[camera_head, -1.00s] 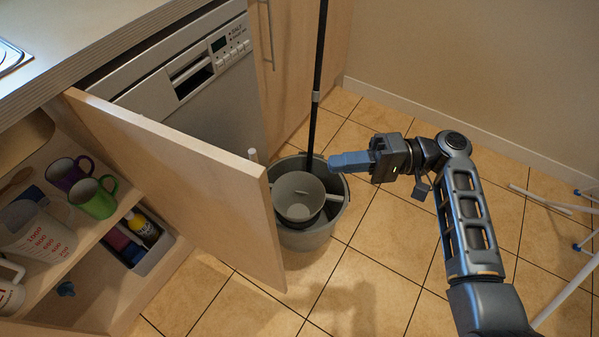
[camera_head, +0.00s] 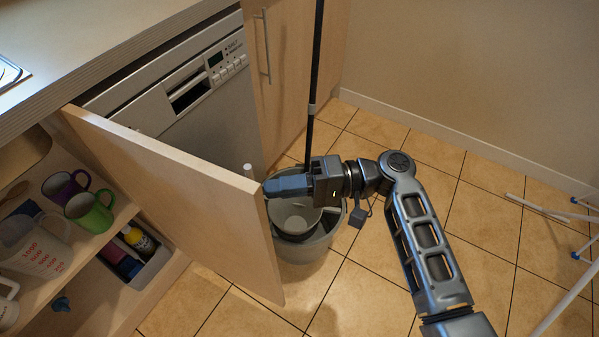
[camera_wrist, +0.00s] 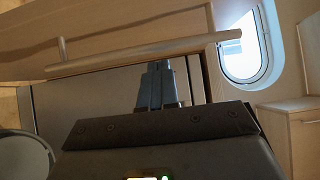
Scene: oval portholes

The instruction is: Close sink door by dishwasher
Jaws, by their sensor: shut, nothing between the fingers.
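The sink door (camera_head: 190,205) is a light wooden panel standing wide open, hinged at the left beside the dishwasher (camera_head: 185,95). The cupboard behind it shows its shelves. My gripper (camera_head: 268,187) is shut and empty, with its blue-grey fingertips at the door's free edge on the dishwasher side; I cannot tell whether they touch it. In the wrist view the shut fingers (camera_wrist: 157,85) point forward, below a long bar handle (camera_wrist: 140,52).
A grey bucket (camera_head: 310,250) with a smaller pot (camera_head: 293,217) inside stands on the tiles under my gripper. A dark pole (camera_head: 313,80) rises from it. Mugs (camera_head: 90,212) sit on the cupboard shelf.

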